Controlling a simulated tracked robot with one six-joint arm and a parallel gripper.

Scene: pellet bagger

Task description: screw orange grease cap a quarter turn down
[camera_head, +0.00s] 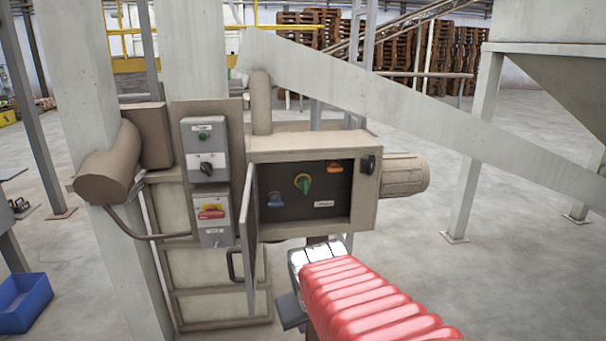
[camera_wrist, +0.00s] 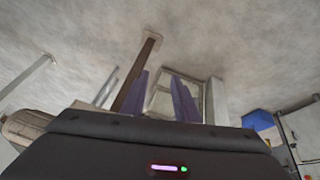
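A small orange part (camera_head: 334,168), which looks like the grease cap, sits at the upper right on the dark panel inside an open-fronted beige box (camera_head: 367,205). It is too small to read its turn angle. My red-sleeved arm is in front of and below the box in the head view, and my gripper's fingers cannot be made out there. In the wrist view my gripper (camera_wrist: 158,95) shows two purple fingers spread apart with nothing between them. The cap is not seen in the wrist view.
The box's door (camera_head: 249,240) stands open on the left. Grey switch boxes (camera_head: 207,150) are further left. A motor (camera_head: 404,175) projects right; a sloping beam (camera_head: 430,125) crosses above.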

